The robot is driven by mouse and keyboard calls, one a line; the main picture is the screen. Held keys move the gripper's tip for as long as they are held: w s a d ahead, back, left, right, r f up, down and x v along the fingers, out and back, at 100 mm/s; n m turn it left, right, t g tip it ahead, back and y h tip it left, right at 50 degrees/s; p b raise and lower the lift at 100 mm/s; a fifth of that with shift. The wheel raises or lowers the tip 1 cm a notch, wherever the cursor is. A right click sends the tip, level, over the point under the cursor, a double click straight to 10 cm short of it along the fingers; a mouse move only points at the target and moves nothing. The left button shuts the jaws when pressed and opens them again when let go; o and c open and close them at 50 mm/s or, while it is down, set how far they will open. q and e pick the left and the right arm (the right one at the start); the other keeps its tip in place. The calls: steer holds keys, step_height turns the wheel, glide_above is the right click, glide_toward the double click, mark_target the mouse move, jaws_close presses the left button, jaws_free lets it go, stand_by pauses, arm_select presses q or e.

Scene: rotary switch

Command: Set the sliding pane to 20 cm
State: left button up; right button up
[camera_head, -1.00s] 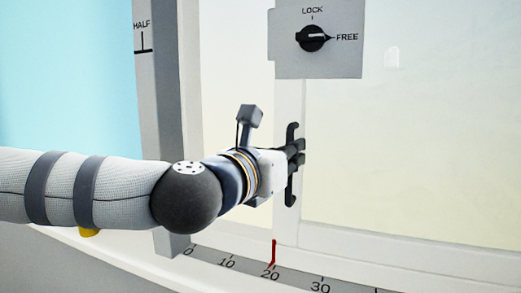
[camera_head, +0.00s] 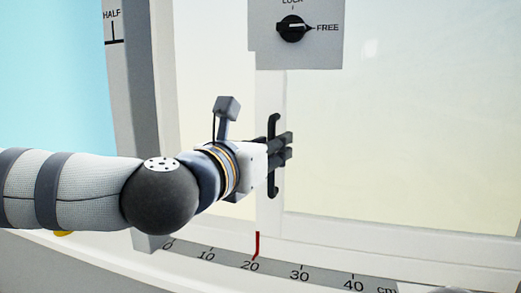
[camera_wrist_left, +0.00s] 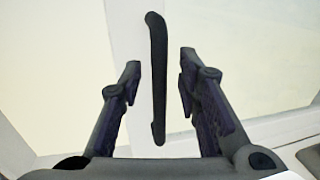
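The sliding pane's pale frame (camera_head: 268,215) carries a dark upright bar handle (camera_head: 273,187). The handle also shows in the left wrist view (camera_wrist_left: 158,75). My left gripper (camera_head: 287,147) is at the handle's middle; in the left wrist view its fingers (camera_wrist_left: 158,85) stand open on either side of the bar, with a gap to each. A red pointer (camera_head: 257,244) at the pane's foot is at the 20 mark of the cm scale (camera_head: 275,264). The rotary switch (camera_head: 292,28) has its white mark toward FREE. My right gripper is not in view.
A grey post (camera_head: 135,120) marked HALF stands left of the pane. The switch plate (camera_head: 325,50) is above the handle. The pale sill (camera_head: 100,255) runs along the bottom. The area right of the handle is clear pane.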

arm_select(q)
steer(key=v, duration=1.1)
